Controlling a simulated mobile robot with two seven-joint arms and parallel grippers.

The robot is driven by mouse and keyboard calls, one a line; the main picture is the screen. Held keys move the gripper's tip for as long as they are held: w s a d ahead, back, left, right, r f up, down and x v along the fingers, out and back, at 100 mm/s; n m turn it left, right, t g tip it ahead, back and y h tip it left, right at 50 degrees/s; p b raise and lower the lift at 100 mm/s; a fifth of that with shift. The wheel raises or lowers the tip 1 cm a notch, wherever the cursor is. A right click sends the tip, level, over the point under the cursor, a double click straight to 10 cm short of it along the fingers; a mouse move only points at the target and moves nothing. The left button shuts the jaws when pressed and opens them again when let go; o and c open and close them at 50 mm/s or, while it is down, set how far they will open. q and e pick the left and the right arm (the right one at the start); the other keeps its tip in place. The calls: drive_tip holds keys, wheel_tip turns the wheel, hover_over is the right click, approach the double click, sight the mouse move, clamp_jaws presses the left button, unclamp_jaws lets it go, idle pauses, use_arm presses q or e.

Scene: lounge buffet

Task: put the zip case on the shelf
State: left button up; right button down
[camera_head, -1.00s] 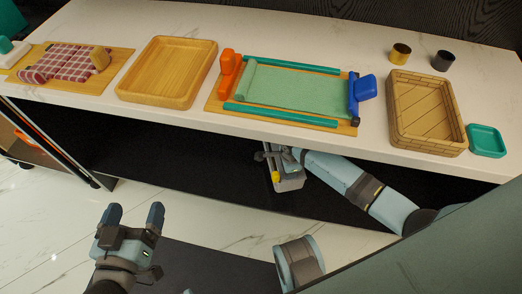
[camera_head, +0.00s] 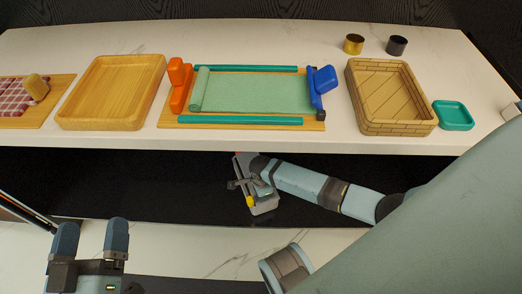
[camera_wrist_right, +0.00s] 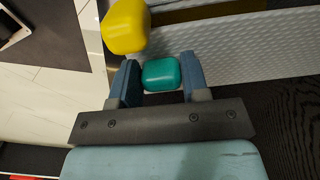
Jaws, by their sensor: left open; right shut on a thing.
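The zip case (camera_head: 264,205) shows as a grey block with a yellow end piece in front of the dark counter front. In the right wrist view it is a pale, textured case (camera_wrist_right: 240,52) with a yellow block (camera_wrist_right: 126,27) and a teal tab (camera_wrist_right: 161,74). My right gripper (camera_wrist_right: 160,68) is shut on the teal tab, one finger on each side. In the head view my right gripper (camera_head: 251,180) is partly hidden by its own parts. My left gripper (camera_head: 91,236) is open and empty at the lower left. I cannot tell which surface is the shelf.
The white counter (camera_head: 240,38) holds a wooden tray (camera_head: 112,120), a board with a green mat (camera_head: 255,93), a slatted tray (camera_head: 391,126), a teal dish (camera_head: 454,115) and two small cups. Its front edge lies above my right gripper. A dark rail (camera_head: 27,212) stands at far left.

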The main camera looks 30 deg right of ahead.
drive_tip(key=c, duration=0.6)
unclamp_jaws()
wheel_tip(320, 180, up, 5)
drive_tip(key=shift+f+p, duration=0.2)
drive_tip(key=shift+p, duration=1)
use_arm(q)
drive_tip(key=a+f+g+y+p, duration=0.1)
drive_tip(key=f+y+p, duration=0.1)
drive_tip(key=f, duration=0.1)
drive_tip(key=a+f+g+y+p, duration=0.1)
drive_tip(key=f, duration=0.1)
drive_tip(key=shift+s+a+g, duration=0.1)
drive_tip(key=shift+a+g, duration=0.2)
drive_tip(key=shift+a, duration=0.05)
use_arm(e)
wheel_tip(320, 180, up, 8)
drive_tip(key=shift+f, duration=0.25)
